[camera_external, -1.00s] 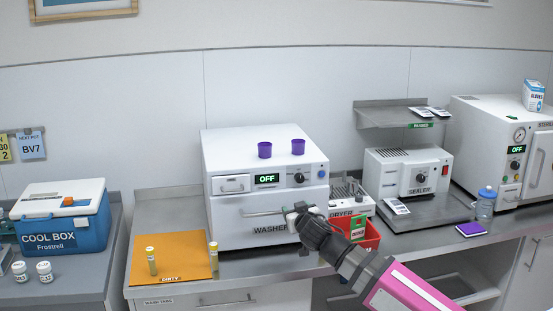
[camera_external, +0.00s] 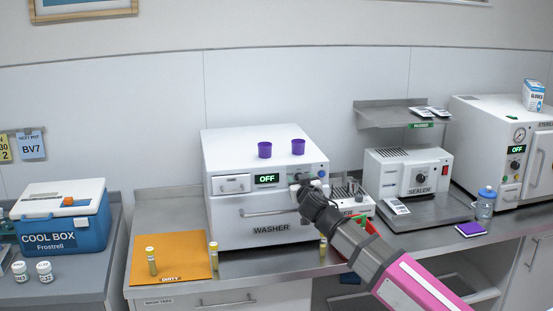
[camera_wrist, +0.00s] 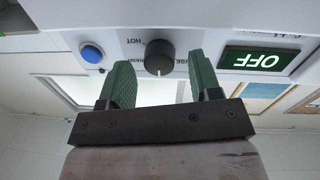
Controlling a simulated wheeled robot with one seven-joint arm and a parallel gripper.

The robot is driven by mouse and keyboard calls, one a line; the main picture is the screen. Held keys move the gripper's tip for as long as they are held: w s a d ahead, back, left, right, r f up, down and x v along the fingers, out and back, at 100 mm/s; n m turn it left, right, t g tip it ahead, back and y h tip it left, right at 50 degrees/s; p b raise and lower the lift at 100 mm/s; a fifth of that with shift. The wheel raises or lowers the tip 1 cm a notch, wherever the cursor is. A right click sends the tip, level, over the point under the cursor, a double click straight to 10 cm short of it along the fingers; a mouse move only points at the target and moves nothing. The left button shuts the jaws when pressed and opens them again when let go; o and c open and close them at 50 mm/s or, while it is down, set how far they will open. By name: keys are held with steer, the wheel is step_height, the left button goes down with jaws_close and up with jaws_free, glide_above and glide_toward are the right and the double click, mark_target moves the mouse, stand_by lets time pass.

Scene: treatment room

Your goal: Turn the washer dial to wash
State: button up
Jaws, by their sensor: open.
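The washer (camera_external: 225,195) is a white box-shaped machine on the counter, with a display (camera_external: 266,179) reading OFF. In the wrist view its dial (camera_wrist: 159,57) is a round black knob with a pale pointer mark, and HOT is printed beside it. The OFF display (camera_wrist: 262,60) is to the right of the dial and a blue button (camera_wrist: 91,53) to the left. My gripper (camera_wrist: 158,75) is open, its two green fingers on either side of the dial's position. I cannot tell whether they touch it. In the external view my gripper (camera_external: 300,187) covers the dial at the front panel.
Two purple cups (camera_external: 298,147) stand on the washer top. An orange mat (camera_external: 170,259) with DIRTY on it lies left, with yellow-capped tubes nearby. A dryer, a red bin (camera_external: 371,229) and a sealer (camera_external: 405,172) are to the right. The washer's handle (camera_external: 262,212) sticks out below the dial.

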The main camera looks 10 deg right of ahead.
steer(key=shift+w, duration=0.4)
steer(key=shift+c, duration=0.3)
steer(key=c, duration=0.9)
steer(key=m, duration=1.1)
steer(key=shift+d+g+y, duration=0.15)
steer(key=shift+g+y, duration=0.15)
steer(key=shift+m, duration=0.3)
